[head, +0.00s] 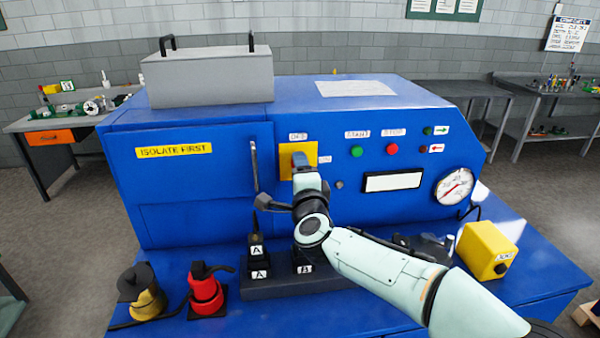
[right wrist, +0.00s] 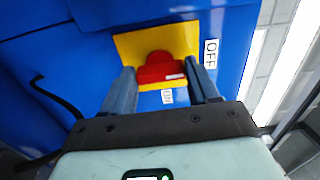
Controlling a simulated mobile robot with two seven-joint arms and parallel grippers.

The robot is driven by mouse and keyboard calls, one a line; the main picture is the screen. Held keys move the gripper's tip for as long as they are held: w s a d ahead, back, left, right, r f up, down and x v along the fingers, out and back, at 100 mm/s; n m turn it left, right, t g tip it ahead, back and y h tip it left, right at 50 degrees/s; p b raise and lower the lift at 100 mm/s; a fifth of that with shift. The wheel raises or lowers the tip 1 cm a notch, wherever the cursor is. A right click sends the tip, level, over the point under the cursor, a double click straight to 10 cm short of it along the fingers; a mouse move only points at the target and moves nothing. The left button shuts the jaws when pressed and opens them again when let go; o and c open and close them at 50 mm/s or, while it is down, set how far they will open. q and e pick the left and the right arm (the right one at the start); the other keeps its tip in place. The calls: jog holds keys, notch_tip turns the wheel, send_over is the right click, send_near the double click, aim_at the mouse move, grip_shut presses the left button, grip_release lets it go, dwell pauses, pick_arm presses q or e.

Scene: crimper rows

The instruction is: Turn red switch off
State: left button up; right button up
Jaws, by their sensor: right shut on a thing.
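The red switch (right wrist: 160,68) sits on a yellow plate (right wrist: 184,34) on the blue machine's front. In the right wrist view a white mark shows on its lower right part. In the head view my right gripper (head: 301,162) reaches the yellow plate (head: 285,165) and hides the switch. My left gripper is not in view.
A green button (head: 357,152) and a red button (head: 392,149) are right of the plate. A vertical grey handle (head: 254,166) is left of it. Padlock-like red (head: 206,292) and yellow (head: 148,303) items stand on the blue ledge. A yellow box (head: 486,250) is at the right.

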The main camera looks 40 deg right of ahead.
jog(key=o, duration=1.1)
jog(key=shift+c, duration=0.2)
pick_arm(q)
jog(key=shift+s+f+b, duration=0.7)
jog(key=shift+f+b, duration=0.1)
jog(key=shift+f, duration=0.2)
pick_arm(e)
jog(key=v, duration=1.3)
jog(key=shift+s, duration=0.2)
jog(key=shift+a, duration=0.1)
